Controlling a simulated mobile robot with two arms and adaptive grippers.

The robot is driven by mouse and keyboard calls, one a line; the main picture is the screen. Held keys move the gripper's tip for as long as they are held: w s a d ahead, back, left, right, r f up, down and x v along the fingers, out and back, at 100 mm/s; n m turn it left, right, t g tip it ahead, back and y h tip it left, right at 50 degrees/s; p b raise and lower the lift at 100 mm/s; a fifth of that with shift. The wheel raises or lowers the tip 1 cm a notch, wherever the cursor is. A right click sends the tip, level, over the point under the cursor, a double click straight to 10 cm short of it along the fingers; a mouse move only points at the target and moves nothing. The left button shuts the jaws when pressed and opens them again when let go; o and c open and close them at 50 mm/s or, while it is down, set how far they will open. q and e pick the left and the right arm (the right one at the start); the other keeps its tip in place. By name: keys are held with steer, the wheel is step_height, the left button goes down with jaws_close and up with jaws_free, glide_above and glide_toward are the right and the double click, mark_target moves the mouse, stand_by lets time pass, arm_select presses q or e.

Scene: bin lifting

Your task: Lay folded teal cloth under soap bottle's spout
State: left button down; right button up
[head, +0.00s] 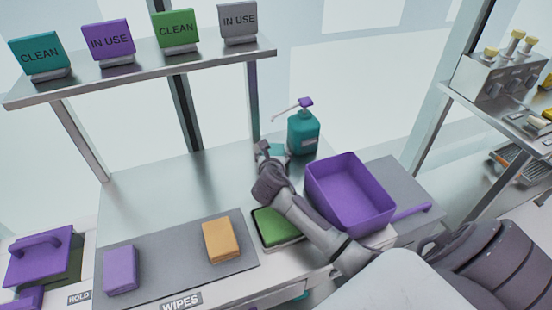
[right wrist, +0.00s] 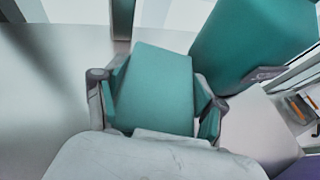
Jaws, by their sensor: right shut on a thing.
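The teal soap bottle (head: 303,134) stands upright on the steel counter, with its purple pump on top and its spout reaching left. My right gripper (head: 267,150) is shut on the folded teal cloth (head: 277,149), just left of the bottle's base and below the spout. In the right wrist view the cloth (right wrist: 155,88) sits between the two fingers, and the bottle (right wrist: 250,45) is close beyond it on the right. I cannot tell whether the cloth touches the counter. My left gripper is not in view.
A purple bin (head: 349,186) stands right of my right arm. A green cloth (head: 275,226) lies in a tray under the arm. Orange (head: 220,240) and purple (head: 120,270) cloths lie on a grey mat. A shelf with signs (head: 150,70) spans the back left. The counter's left middle is clear.

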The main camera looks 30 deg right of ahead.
steer(key=shift+s+a+r, duration=0.1)
steer(key=shift+a, duration=0.2)
steer(key=o, duration=1.1)
steer(key=shift+f, duration=0.2)
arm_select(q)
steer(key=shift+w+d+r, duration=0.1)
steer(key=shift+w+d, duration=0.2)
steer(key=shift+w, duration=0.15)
arm_select(e)
steer(key=shift+r, duration=0.15)
